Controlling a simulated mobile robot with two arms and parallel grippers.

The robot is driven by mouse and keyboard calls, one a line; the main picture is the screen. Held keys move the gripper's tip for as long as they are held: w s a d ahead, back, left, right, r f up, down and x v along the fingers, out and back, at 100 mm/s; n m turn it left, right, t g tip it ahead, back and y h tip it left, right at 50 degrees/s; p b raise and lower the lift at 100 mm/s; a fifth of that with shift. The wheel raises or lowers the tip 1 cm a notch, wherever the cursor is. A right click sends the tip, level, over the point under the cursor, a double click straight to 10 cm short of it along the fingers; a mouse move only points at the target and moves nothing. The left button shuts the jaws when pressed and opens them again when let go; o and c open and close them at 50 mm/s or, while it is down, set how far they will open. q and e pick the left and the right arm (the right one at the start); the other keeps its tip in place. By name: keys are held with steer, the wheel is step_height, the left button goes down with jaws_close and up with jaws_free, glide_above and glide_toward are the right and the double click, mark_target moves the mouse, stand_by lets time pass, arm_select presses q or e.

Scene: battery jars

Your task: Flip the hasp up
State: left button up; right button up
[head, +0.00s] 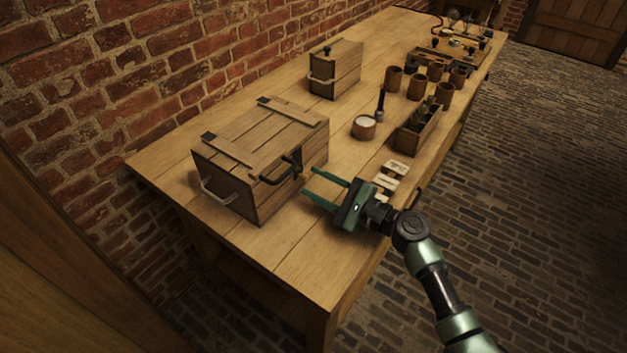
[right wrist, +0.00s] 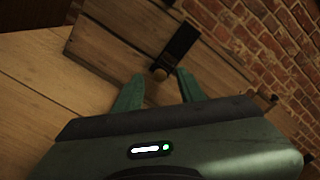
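A large wooden chest (head: 245,180) with a shut plank lid stands on the near part of the bench. Its dark metal hasp (head: 297,160) is on the side facing my right gripper (head: 311,182). In the right wrist view the hasp (right wrist: 178,45) is a dark strap hanging over the chest's planks, with a small brownish knob (right wrist: 160,74) at its lower end. My right gripper (right wrist: 160,88) is open, its two green fingers spread and pointing at the chest. The knob appears between the fingertips; I cannot tell whether they touch it. My left gripper is out of view.
The wooden bench (head: 290,245) stands along a brick wall. A smaller wooden box (head: 335,72), a white-topped round pot (head: 364,127), a bottle crate (head: 418,131) and several brown jars (head: 417,86) stand farther back. Pale cards (head: 391,176) lie close beside my right gripper.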

steer(key=shift+w+a, duration=0.25)
steer(key=shift+a, duration=0.15)
jaws_close()
stand_by(1.2)
